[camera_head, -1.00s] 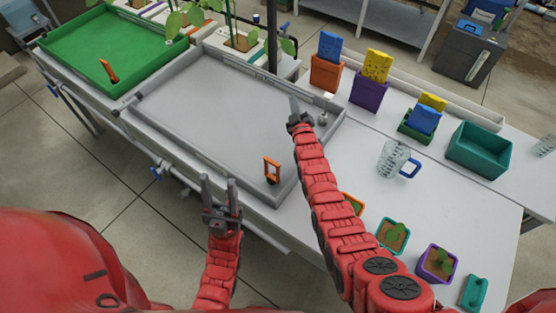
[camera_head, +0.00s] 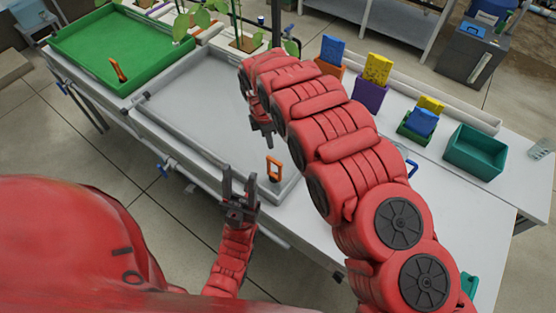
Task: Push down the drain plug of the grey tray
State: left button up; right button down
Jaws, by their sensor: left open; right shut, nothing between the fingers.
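The grey tray (camera_head: 200,98) lies flat on the bench, its right part hidden behind my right arm. An orange-handled drain plug (camera_head: 274,167) stands upright in its near right corner. My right gripper (camera_head: 269,138) is shut and empty, pointing downward above the tray, a little beyond the plug's handle in the picture and apart from it. My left gripper (camera_head: 240,174) is open and empty, pointing up beside the tray's near edge, left of the plug.
A green tray (camera_head: 120,42) with its own tilted orange plug (camera_head: 118,70) is at the left. Potted plants stand behind the trays. Sponges in holders and a teal box (camera_head: 477,150) are on the right. My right arm hides much of the right bench.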

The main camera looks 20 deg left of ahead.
aim_at(274, 160)
jog(key=shift+s+d+r, duration=0.3)
jog(key=shift+s+r, duration=0.05)
jog(key=shift+s, duration=0.15)
jog(key=shift+f, duration=0.1)
jog(key=shift+w+d+f+b, duration=0.1)
jog(key=shift+d+f+b, duration=0.1)
jog(key=shift+f, duration=1.5)
jog(key=shift+w+d+f+b, duration=0.1)
jog(key=shift+f+b, duration=0.05)
jog(key=shift+f, duration=1.5)
jog(key=shift+f, duration=0.1)
